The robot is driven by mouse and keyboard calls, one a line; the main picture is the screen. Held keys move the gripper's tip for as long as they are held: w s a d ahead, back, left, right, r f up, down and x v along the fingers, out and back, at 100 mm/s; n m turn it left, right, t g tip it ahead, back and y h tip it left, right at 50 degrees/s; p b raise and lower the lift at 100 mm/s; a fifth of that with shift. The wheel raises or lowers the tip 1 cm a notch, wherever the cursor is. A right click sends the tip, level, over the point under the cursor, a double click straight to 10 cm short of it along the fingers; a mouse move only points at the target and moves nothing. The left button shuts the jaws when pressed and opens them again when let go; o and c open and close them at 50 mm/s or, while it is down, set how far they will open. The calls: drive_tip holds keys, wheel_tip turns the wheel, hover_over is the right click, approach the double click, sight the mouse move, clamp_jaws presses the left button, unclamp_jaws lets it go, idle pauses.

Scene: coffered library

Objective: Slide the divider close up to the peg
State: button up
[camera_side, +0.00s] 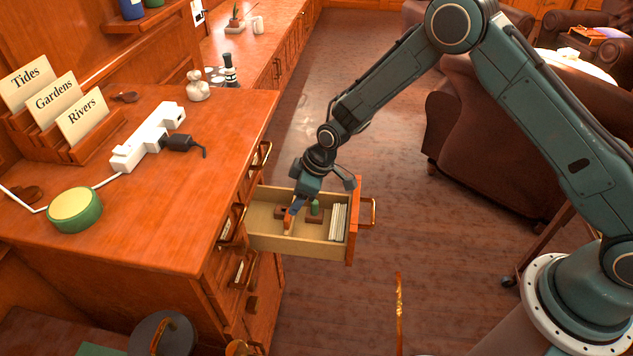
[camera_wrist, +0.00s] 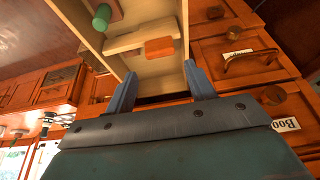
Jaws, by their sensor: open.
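The drawer (camera_side: 300,246) is pulled out, and my gripper (camera_side: 294,207) reaches down into it. In the wrist view my gripper (camera_wrist: 161,84) is open, with its two blue fingers spread and nothing between the tips. The divider (camera_wrist: 128,41) is a pale board across the drawer with an orange block (camera_wrist: 159,48) on its near face, ahead of the fingertips. The orange block also shows in the side view (camera_side: 288,218), partly hidden by a finger. The green peg (camera_wrist: 101,17) stands on the divider's far side, with a gap between them; it also shows in the side view (camera_side: 314,207).
White cards (camera_side: 338,222) stand at the drawer's front end, by the drawer front (camera_side: 354,222). The desk (camera_side: 150,225) is on the left, with a power strip (camera_side: 148,138), a green-and-yellow round object (camera_side: 75,210) and a card rack (camera_side: 70,140).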

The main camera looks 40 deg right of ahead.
drive_tip(key=shift+x, duration=4.05)
drive_tip(key=c, duration=1.1)
drive_tip(key=shift+s+d, duration=1.45)
drive_tip(key=o, duration=1.1)
